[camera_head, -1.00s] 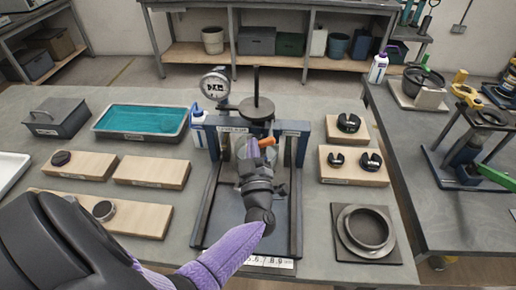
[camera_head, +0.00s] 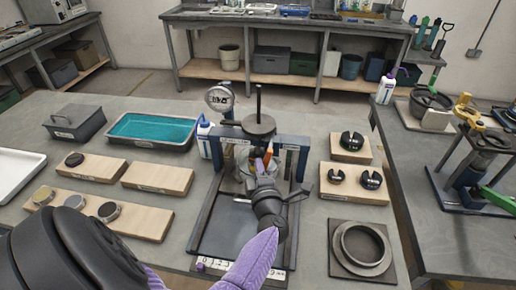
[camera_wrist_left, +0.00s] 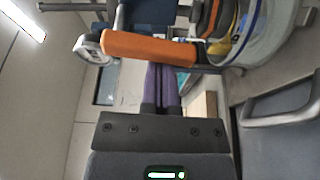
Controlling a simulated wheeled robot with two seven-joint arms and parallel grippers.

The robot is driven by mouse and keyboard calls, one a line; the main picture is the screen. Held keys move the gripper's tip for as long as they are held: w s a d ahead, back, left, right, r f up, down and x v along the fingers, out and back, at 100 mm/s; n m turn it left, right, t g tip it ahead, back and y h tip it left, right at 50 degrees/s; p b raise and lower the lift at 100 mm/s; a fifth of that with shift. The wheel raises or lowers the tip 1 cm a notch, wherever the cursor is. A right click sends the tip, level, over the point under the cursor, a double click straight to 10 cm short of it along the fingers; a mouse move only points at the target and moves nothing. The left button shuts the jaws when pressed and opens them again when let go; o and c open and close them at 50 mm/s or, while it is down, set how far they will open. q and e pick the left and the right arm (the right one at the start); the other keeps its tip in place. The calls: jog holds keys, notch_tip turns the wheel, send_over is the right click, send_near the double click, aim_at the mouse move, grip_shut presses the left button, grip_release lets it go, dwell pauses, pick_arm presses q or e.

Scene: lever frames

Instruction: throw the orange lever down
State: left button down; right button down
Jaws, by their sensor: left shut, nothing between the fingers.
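The orange lever (camera_head: 268,156) is on a dark blue press-like frame (camera_head: 301,158) in the middle of the bench. In the head view only a small orange part shows behind my left gripper (camera_head: 261,165). In the left wrist view the orange lever (camera_wrist_left: 148,48) lies across the picture, with a round grey end at its left. The left gripper's purple fingers (camera_wrist_left: 161,70) are shut together with nothing between them. Their tips reach the lever's edge in that view; I cannot tell whether they touch it. My right gripper is not in view.
A dial gauge (camera_head: 219,98) and a white bottle (camera_head: 204,138) stand left of the frame. Wooden blocks (camera_head: 157,178) lie to the left, and blocks with black rings (camera_head: 353,187) to the right. A square plate with a ring (camera_head: 362,250) lies front right.

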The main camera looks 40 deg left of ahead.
pick_arm(q)
jog(key=shift+w+d+f+n, duration=0.1)
jog(key=shift+w+d+n, duration=0.1)
jog(key=shift+n, duration=0.5)
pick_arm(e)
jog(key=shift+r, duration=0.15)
pick_arm(q)
jog(key=shift+s+a, duration=0.1)
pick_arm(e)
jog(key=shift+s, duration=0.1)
